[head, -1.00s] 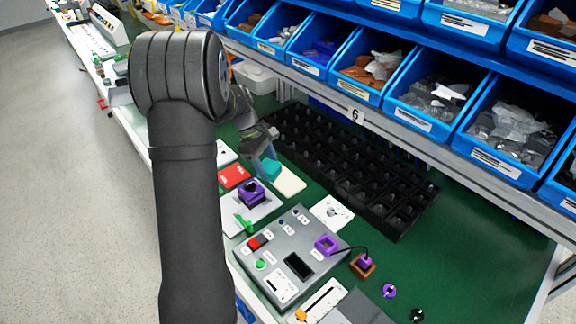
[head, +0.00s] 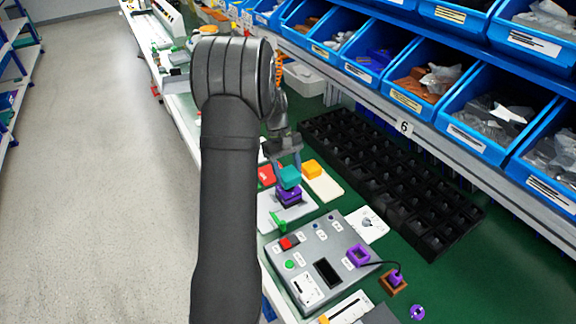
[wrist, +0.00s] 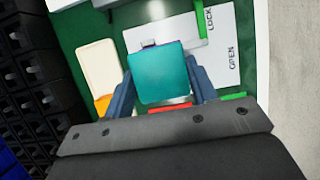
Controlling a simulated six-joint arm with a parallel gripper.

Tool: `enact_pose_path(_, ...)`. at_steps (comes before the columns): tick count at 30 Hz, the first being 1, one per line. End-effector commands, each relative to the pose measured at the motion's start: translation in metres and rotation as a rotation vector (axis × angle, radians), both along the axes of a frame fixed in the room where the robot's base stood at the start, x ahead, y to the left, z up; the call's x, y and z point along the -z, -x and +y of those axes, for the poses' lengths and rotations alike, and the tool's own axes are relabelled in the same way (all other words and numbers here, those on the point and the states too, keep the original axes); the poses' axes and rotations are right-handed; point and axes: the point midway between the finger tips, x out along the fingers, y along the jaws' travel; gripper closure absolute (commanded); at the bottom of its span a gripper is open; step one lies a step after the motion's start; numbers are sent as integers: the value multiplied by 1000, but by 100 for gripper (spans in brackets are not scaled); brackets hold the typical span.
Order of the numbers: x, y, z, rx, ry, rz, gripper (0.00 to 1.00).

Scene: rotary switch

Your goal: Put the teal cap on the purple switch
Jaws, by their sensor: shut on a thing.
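My gripper (wrist: 161,86) is shut on the teal cap, with one finger on each side of it. The teal cap (head: 289,178) is at the purple switch (head: 289,196), directly above it in the head view; I cannot tell whether they touch. In the wrist view the cap (wrist: 159,69) covers nearly all of the switch, so their fit is hidden. The switch stands on a light plate (head: 272,218) with a green lever (head: 281,226).
An orange block (head: 312,168) lies on a cream card (head: 328,187) close to the right of the cap. A grey control box (head: 318,250) stands in front, and a black compartment tray (head: 400,180) lies to the right.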

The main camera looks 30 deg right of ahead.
Motion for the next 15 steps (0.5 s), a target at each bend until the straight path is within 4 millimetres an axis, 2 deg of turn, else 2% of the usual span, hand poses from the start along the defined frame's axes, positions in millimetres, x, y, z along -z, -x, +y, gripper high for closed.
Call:
enact_pose_path(9, 21, 0, 0, 0, -1, 2, 69)
enact_pose_path(15, 28, 0, 0, -1, 0, 1, 69)
